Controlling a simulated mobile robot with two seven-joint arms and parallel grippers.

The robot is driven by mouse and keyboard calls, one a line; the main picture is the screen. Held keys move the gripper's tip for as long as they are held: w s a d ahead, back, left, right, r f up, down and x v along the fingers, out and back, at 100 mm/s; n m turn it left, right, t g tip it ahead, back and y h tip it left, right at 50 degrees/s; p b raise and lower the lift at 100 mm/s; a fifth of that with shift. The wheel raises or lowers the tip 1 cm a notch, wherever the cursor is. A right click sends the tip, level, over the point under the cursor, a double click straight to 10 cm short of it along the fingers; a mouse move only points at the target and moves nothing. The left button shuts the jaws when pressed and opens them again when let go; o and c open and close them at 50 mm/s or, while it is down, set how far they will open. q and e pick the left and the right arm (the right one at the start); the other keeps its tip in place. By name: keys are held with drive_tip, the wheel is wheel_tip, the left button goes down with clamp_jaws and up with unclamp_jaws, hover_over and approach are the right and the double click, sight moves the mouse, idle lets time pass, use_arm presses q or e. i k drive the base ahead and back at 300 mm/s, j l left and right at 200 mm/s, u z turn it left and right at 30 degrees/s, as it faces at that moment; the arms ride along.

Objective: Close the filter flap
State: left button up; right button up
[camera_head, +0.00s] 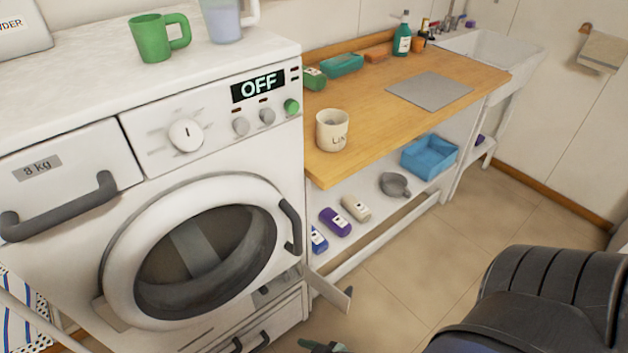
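The filter flap (330,292) is at the lower right corner of the white washing machine (75,270). It is swung open and sticks out to the right, with a small grey handle at its outer end. The dark filter opening (275,289) shows left of it, under the round door, which is shut. A small dark and green piece, seemingly the tip of my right gripper (322,347), shows at the bottom edge, below and apart from the flap. Its fingers are mostly cut off by the frame. My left gripper is not in view.
My black arm link (550,300) fills the lower right. A wooden counter (365,125) with a white mug (332,130) stands right of the machine, above a shelf with bottles and a blue basket (429,157). The tiled floor (405,275) beside the flap is clear.

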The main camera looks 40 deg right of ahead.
sight(339, 300)
drive_tip(key=l+u, duration=0.35)
drive_tip(key=k+l+u, duration=0.15)
drive_tip(key=l+u, duration=0.15)
drive_tip(key=k+l+u, duration=0.1)
drive_tip(key=l, duration=0.2)
drive_tip(key=k+l, duration=0.1)
drive_tip(key=l, duration=0.25)
drive_tip(key=k+l+u, duration=0.15)
drive_tip(key=l, duration=0.15)
drive_tip(key=k+l, duration=0.15)
drive_tip(key=l, duration=0.25)
drive_tip(key=k+l, duration=0.2)
drive_tip(key=l, duration=0.15)
drive_tip(key=k+l, duration=0.15)
drive_tip(key=l, duration=0.25)
drive_tip(key=k+l, duration=0.15)
drive_tip(key=l, duration=0.25)
drive_tip(key=u, duration=0.05)
